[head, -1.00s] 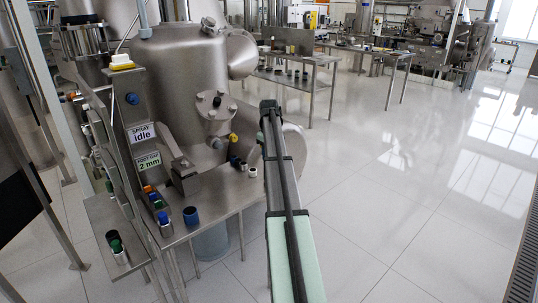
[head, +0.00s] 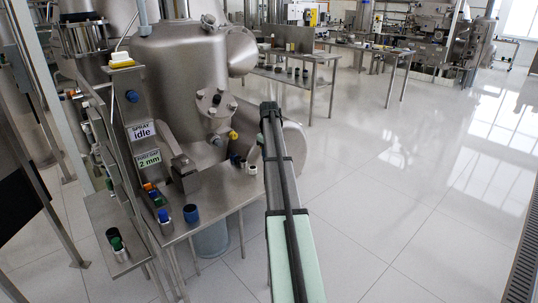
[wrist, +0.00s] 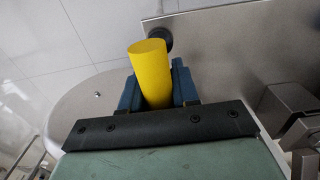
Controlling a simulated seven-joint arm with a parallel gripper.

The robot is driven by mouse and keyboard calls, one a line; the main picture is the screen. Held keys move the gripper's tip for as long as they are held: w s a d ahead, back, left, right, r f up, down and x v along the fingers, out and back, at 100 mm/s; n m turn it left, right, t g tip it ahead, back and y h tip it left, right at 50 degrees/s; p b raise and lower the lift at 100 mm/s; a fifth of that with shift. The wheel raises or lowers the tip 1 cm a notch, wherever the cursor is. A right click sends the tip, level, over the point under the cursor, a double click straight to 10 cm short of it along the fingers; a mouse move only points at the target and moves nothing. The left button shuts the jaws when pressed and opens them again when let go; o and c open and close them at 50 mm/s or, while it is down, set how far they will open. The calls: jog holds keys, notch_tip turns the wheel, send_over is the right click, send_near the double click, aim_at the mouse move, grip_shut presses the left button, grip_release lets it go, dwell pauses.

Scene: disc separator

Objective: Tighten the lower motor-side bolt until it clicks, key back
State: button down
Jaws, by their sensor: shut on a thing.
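A yellow cylinder (wrist: 152,75), which looks like the key's handle, stands between the blue fingers of my gripper (wrist: 158,88) in the wrist view. The fingers are shut on it. A dark round part (wrist: 159,39) shows just behind its top, against a grey metal plate. I cannot tell whether the two touch. The lower motor-side bolt cannot be made out in either view. A bolted flange (head: 216,103) sits on the steel vessel (head: 182,70), with a small yellow part (head: 233,135) below it.
The steel bench (head: 225,190) carries small dark and white cylinders (head: 252,169) and a blue cup (head: 191,214). A panel reads "SPRAY idle" (head: 141,130) and a label reads "2 mm" (head: 148,159). Metal blocks (wrist: 292,103) stand at the right in the wrist view. Open floor lies right of my arm.

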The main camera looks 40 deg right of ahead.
jog(key=shift+f, duration=0.1)
dwell(0.3)
jog(key=shift+f, duration=0.5)
jog(key=c, duration=0.8)
grip_release()
jog(key=shift+o, duration=0.2)
notch_tip(320, 180, up, 18)
